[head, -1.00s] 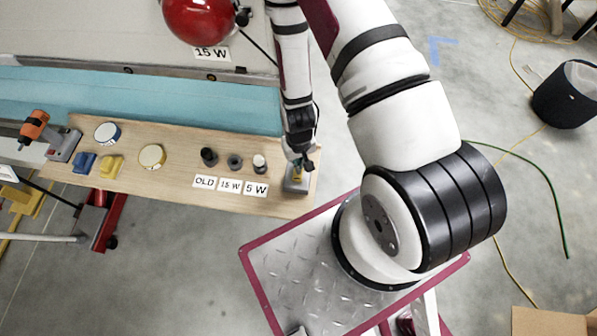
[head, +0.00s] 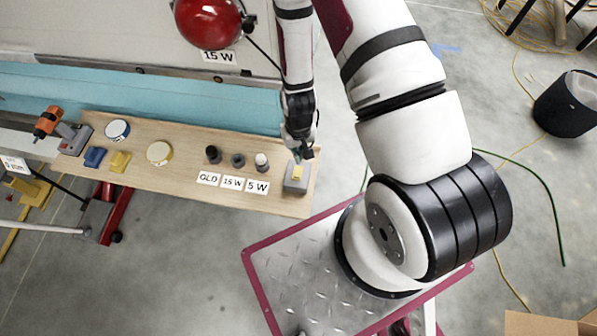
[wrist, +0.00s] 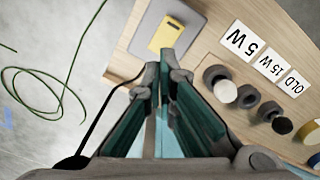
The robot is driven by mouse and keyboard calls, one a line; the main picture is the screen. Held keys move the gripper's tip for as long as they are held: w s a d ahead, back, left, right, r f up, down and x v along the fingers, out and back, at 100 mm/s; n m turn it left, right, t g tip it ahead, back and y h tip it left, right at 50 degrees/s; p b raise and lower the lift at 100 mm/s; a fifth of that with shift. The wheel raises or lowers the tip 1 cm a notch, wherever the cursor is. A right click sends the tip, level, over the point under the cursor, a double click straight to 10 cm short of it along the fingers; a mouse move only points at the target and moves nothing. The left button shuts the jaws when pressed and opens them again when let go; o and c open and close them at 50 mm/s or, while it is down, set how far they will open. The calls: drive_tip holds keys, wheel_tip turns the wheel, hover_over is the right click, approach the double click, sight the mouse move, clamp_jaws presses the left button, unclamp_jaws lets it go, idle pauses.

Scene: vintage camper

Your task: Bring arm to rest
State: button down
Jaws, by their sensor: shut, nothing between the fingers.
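My arm (head: 415,130) reaches from my base up out of the top of the head view, and its lower part comes back into view left of it. My gripper (head: 303,155) hangs at the right end of a wooden board, just behind a grey block with a yellow top (head: 297,187). In the wrist view my gripper (wrist: 165,62) has its fingers together with nothing between them. The grey block (wrist: 150,42) lies beyond the fingertips there, and its yellow patch (wrist: 166,33) is in plain sight. The gripper looks apart from it.
The wooden board (head: 190,182) holds several small dark cylinders, labels, round lids, blue and yellow blocks and an orange-topped tool (head: 47,122). A red lamp (head: 208,18) stands behind. A black bin (head: 568,103) and cables lie on the floor at right.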

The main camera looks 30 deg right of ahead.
idle(0.4)
drive_tip(key=w+a+r+t+b, duration=0.1)
drive_tip(key=w+r, duration=0.2)
drive_tip(key=r, duration=1.1)
drive_tip(key=w+r+t, duration=0.2)
drive_tip(key=w+r, duration=0.2)
drive_tip(key=r, duration=1)
drive_tip(key=s+r+n+t+b, duration=0.1)
drive_tip(key=s+r+t+b, duration=0.1)
drive_tip(key=s+r, duration=1.3)
wheel_tip(320, 180, up, 4)
drive_tip(key=shift+s+r+t, duration=0.15)
drive_tip(key=shift+s+t, duration=0.05)
drive_tip(key=shift+t, duration=0.1)
